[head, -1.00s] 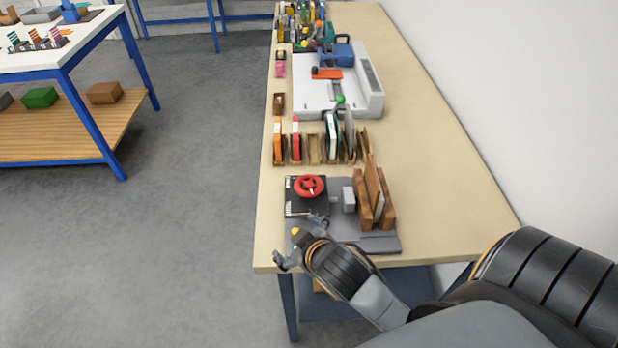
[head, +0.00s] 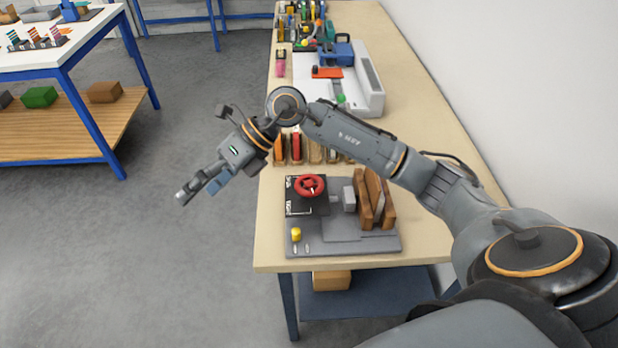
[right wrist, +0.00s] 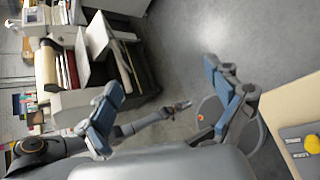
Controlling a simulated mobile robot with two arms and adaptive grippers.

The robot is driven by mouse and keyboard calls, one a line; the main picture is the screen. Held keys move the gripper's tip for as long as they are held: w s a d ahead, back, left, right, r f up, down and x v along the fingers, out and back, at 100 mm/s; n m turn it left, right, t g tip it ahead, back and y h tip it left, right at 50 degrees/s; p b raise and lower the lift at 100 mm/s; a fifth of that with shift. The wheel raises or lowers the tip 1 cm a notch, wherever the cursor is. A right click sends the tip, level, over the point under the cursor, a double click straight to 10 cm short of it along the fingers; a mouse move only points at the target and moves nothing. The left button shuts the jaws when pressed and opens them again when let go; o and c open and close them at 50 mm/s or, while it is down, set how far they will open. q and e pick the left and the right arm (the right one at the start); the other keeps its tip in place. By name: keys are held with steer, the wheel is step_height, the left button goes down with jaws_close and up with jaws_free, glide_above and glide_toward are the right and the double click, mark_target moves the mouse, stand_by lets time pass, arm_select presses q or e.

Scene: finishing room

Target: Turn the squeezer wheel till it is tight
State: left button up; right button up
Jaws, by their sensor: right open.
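The red squeezer wheel (head: 311,186) lies on a black plate with white markings (head: 292,207), on the grey squeezer base (head: 385,243). A grey block (head: 349,199) and upright brown boards (head: 366,207) stand to its right. My right gripper (head: 198,190) is open and empty, over the floor left of the table edge and well apart from the wheel. Its two spread fingers show in the right wrist view (right wrist: 165,105), with floor between them. What looks like my left gripper (right wrist: 181,107) shows small there; its jaws are unclear. The wheel is not visible in that view.
A yellow knob (head: 295,234) sits at the base's front left. My right forearm crosses above the rack of upright pieces (head: 296,148), partly hiding it. A white machine (head: 371,85) stands farther back. Bare tabletop (head: 440,180) lies right; open floor (head: 190,270) lies left.

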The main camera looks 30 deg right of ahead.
steer(key=w+d+f+h, duration=0.2)
steer(key=d+h, duration=0.4)
steer(key=d, duration=0.7)
step_height(320, 180, up, 2)
steer(key=m+g+h, duration=0.2)
steer(key=h, duration=0.3)
glide_above(310, 183)
step_height(310, 183, down, 12)
steer(key=p, duration=0.3)
steer(key=shift+f+p, duration=0.1)
steer(key=shift+p, duration=0.3)
steer(key=shift+w+f, duration=0.1)
steer(key=shift+f, duration=0.5)
steer(key=c, duration=1.2)
steer(key=shift+o, duration=0.2)
